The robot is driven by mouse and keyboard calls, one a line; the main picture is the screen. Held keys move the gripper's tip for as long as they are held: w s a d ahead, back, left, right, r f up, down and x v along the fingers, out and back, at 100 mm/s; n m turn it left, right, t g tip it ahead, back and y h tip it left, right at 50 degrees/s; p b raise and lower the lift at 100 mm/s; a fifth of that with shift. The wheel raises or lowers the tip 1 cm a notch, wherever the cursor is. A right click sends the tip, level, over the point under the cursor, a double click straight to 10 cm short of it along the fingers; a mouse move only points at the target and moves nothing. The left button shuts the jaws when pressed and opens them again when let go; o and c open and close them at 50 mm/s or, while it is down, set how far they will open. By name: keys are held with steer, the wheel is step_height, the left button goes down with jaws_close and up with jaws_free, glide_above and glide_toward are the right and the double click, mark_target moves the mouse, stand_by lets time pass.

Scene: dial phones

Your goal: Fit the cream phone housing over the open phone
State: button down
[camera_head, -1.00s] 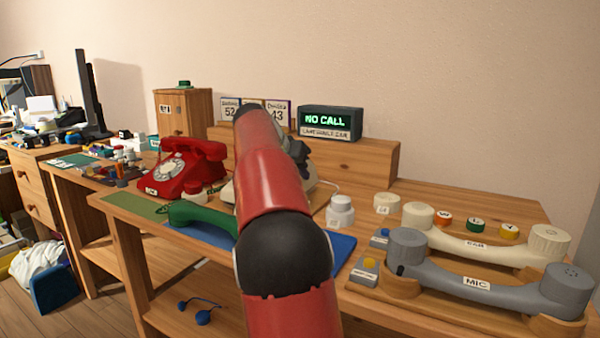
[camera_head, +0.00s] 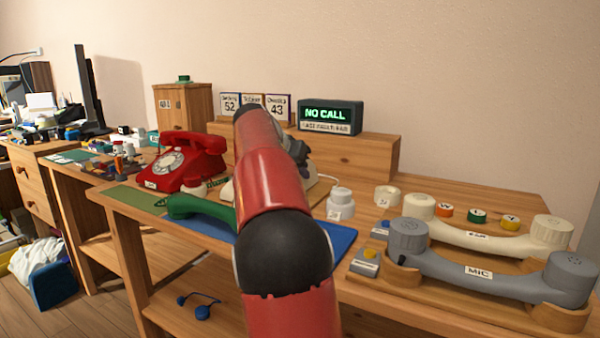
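A cream phone shape (camera_head: 313,176) shows only in part behind my red arm, at the middle of the desk. I cannot tell whether this is the loose housing, the open phone, or one fitted on the other. My gripper (camera_head: 298,150) is mostly hidden behind my arm; only a dark piece near its end shows, close above the cream shape. Its fingers and anything between them are hidden.
A red dial phone (camera_head: 183,163) stands left. A white stepped knob (camera_head: 340,204), cream handset (camera_head: 480,240) and grey handset (camera_head: 490,279) are right. A NO CALL display (camera_head: 330,117) stands behind.

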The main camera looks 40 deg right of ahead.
steer(key=shift+f, duration=0.1)
steer(key=c, duration=1.6)
jaws_free()
steer(key=shift+f, duration=0.1)
steer(key=shift+o, duration=0.2)
steer(key=v, duration=0.8)
steer(key=shift+p, duration=0.4)
